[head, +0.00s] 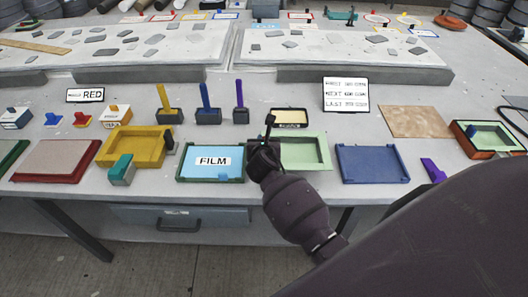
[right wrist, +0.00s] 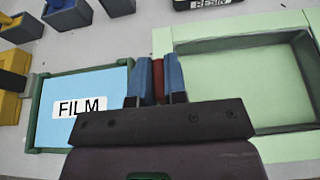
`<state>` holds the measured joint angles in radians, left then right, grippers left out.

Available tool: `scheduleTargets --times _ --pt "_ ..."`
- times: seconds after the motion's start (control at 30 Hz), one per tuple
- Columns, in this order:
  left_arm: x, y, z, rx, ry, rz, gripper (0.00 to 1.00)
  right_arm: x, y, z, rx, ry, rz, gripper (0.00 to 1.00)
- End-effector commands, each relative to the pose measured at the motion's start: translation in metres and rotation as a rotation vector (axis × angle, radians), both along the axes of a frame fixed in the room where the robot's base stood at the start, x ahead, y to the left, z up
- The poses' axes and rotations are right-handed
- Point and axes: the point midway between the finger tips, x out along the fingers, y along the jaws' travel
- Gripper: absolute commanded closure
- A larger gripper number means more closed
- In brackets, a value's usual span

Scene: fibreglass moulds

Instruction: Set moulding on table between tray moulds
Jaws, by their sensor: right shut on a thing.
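My right gripper (head: 265,143) is over the table between the blue FILM tray (head: 211,177) and the light green tray mould (head: 325,152). In the right wrist view its blue finger pads are shut on a dark red piece (right wrist: 158,82), likely the moulding, seen only as a narrow strip. The FILM tray (right wrist: 85,82) is left of the fingers and the green mould (right wrist: 235,30) right of them. A yellow tray mould (head: 113,148) stands left of the FILM tray. A blue tray (head: 372,163) lies right of the green mould. My left gripper is out of view.
Several upright-handled tools, one of them blue (head: 208,114), stand behind the FILM tray. A black RESIN tray (head: 290,117) is behind the green mould. A teal block (head: 122,170) and a purple piece (head: 433,170) are near the front edge. Bare table shows between the trays.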

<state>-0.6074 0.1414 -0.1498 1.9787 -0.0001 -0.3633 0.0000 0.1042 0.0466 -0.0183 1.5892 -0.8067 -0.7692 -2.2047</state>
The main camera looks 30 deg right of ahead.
Motion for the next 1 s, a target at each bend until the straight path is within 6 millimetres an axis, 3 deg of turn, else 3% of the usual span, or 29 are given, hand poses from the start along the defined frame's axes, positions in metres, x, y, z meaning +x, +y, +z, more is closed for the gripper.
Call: scheduleTargets --times 0.33,0.77,0.8,0.93,1.0 --pt "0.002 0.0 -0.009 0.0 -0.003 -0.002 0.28 0.0 0.0 -0.04 -0.001 0.003 0.0 1.0" --pt "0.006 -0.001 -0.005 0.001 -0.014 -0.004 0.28 0.0 0.0 -0.045 -0.001 0.0 0.0 1.0" --pt "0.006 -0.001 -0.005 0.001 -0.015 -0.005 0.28 0.0 0.0 -0.045 0.001 0.001 0.0 0.81" --pt "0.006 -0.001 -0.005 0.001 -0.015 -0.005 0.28 0.0 0.0 -0.045 0.001 0.001 0.0 0.62" --pt "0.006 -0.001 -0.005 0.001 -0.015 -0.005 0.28 0.0 0.0 -0.045 0.001 0.001 0.0 0.62"
